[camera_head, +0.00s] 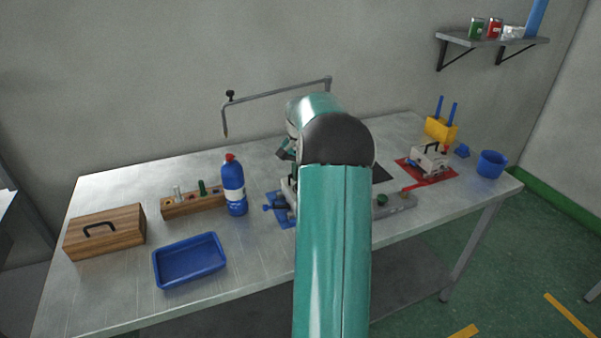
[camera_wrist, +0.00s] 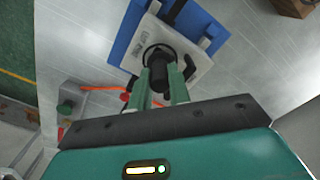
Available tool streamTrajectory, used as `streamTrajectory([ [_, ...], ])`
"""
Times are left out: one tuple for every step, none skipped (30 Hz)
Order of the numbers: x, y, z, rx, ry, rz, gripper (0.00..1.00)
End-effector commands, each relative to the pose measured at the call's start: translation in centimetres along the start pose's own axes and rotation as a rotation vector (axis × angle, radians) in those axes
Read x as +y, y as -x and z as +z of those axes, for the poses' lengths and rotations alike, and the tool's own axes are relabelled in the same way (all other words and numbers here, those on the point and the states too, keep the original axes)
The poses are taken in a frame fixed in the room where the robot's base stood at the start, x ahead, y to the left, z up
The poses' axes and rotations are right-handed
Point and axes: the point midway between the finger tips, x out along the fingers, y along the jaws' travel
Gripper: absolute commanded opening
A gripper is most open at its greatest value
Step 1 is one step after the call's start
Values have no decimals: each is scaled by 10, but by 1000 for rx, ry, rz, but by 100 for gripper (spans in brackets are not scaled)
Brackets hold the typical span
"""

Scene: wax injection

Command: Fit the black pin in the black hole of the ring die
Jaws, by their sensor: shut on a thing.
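The ring die is a pale grey block (camera_wrist: 192,73) with printed lettering, on a blue base (camera_wrist: 124,40) in the wrist view. A dark ring shows on its face around the pin's far end. My gripper (camera_wrist: 163,90) has two green fingers shut on the black pin (camera_wrist: 160,72), which points toward the die. The pin overlaps the dark ring in this view; I cannot tell whether its tip is in the hole or above it. In the head view my arm hides the pin and most of the die, and part of the blue base (camera_head: 279,213) shows left of the arm.
A blue bottle (camera_head: 233,188), wooden pin rack (camera_head: 178,210), blue tray (camera_head: 190,260) and wooden box (camera_head: 105,232) stand to the left. A red mat (camera_head: 442,176), yellow holder (camera_head: 441,128) and blue cup (camera_head: 490,164) are at right. A bent metal arm (camera_head: 280,92) rises behind.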

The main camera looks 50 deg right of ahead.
Motion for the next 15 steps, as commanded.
streamTrajectory([
  [0, -1, 0, 0, 0, 0, 0],
  [0, -2, 0, 0, 0, 0, 0],
  [0, -3, 0, 0, 0, 0, 0],
  [0, -4, 0, 0, 0, 0, 0],
  [0, -4, 0, 0, 0, 0, 0],
  [0, -5, 0, 0, 0, 0, 0],
  [0, -6, 0, 0, 0, 0, 0],
  [0, -7, 0, 0, 0, 0, 0],
  [0, -8, 0, 0, 0, 0, 0],
  [0, -8, 0, 1, 0, 0, 21],
  [0, -7, 0, 1, 0, 0, 27],
  [0, -7, 0, 1, 0, 0, 34],
  [0, -7, 0, 1, 0, 0, 40],
  [0, -7, 0, 1, 0, 0, 44],
  [0, -7, 0, 1, 0, -1, 44],
])
